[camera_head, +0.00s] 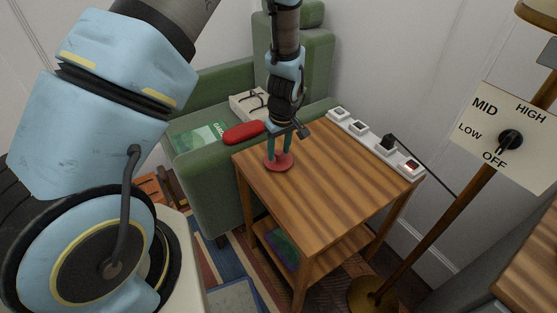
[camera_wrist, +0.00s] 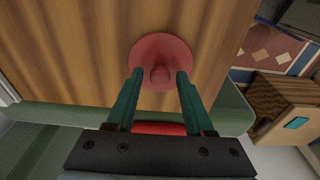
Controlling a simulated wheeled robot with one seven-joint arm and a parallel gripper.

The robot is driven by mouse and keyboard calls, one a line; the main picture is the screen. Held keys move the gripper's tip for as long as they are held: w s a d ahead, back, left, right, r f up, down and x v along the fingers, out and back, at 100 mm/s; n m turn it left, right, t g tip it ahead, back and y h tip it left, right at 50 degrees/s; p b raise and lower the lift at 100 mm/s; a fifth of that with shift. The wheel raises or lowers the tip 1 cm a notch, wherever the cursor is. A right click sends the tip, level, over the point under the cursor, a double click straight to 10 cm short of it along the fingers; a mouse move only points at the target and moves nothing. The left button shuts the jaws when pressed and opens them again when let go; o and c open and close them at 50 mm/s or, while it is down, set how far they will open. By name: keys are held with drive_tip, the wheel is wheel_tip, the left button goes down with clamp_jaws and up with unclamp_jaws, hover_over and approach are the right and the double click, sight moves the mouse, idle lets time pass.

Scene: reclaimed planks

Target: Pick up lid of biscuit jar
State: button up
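The lid is a round red disc (camera_head: 279,164) with a small knob, near the far left corner of the wooden side table (camera_head: 330,170). In the wrist view the lid (camera_wrist: 160,40) lies flat against the wood, its knob toward me. No jar body shows under it. My gripper (camera_head: 279,152) points down over the lid with its teal fingers apart. In the wrist view the gripper (camera_wrist: 160,73) has one fingertip on each side of the knob, with a gap on both sides. Nothing is held. I cannot tell how far the tips are above the disc.
A lamp with a dial plate (camera_head: 506,138) stands right. The table's middle is clear.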

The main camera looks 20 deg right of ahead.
clamp_jaws()
drive_tip(key=shift+r, duration=0.1)
idle(0.4)
